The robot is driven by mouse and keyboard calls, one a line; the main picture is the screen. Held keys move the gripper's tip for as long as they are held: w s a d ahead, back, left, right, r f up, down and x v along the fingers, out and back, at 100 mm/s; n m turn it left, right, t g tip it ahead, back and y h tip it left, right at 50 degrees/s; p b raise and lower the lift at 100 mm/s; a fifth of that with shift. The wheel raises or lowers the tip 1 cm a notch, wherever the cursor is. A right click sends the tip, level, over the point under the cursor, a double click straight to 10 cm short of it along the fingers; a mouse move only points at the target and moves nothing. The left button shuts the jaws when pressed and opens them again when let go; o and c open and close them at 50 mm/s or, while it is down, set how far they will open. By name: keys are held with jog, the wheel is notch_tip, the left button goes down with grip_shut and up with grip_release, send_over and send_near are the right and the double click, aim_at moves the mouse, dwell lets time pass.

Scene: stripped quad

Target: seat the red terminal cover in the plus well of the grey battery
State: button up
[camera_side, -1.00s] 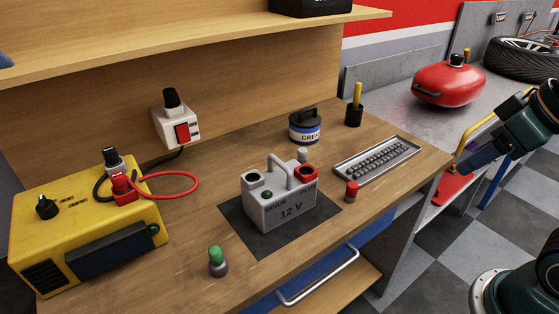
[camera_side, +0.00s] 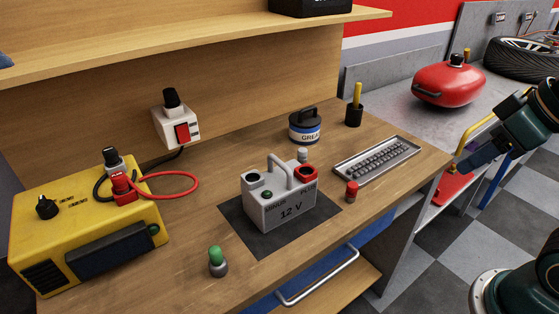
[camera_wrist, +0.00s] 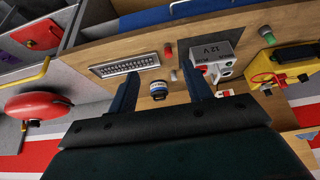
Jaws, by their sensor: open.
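The red terminal cover (camera_side: 351,191) is a small red cap with a darker lower part, upright on the bench to the right of the battery. It also shows in the wrist view (camera_wrist: 173,75). The grey battery (camera_side: 285,211), marked 12 V, stands on a dark mat (camera_side: 240,229). Its plus well (camera_side: 306,172) is ringed in red at the top right and looks empty; the minus well is at the top left. My gripper (camera_side: 468,162) is open and empty, off the bench's right end, well away from the cover. Both fingers show in the wrist view (camera_wrist: 161,74).
A handle arches over the battery, with a small grey cap (camera_side: 302,155) behind it. A green-topped knob (camera_side: 217,261) is in front; a yellow charger (camera_side: 85,235) is at left.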

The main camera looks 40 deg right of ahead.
jog(key=w+n+g+y, duration=0.2)
jog(key=w+n+g, duration=0.1)
jog(key=w+n, duration=0.85)
jog(key=w+d+f+n+g+y, duration=0.2)
jog(key=w+d+f+n+g, duration=0.1)
jog(key=w+f+n, duration=0.5)
jog(key=w+d+n, duration=0.1)
jog(key=w, duration=0.2)
jog(key=shift+w+d+g, duration=0.3)
jog(key=shift+w+g, duration=0.05)
jog(key=shift+g, duration=0.05)
jog(key=shift+f, duration=0.2)
send_over(355, 184)
jog(key=d, duration=0.2)
jog(key=shift+w+f, duration=0.15)
jog(key=shift+f, duration=1.8)
jog(key=shift+w+f, duration=0.15)
jog(key=shift+f, duration=1.8)
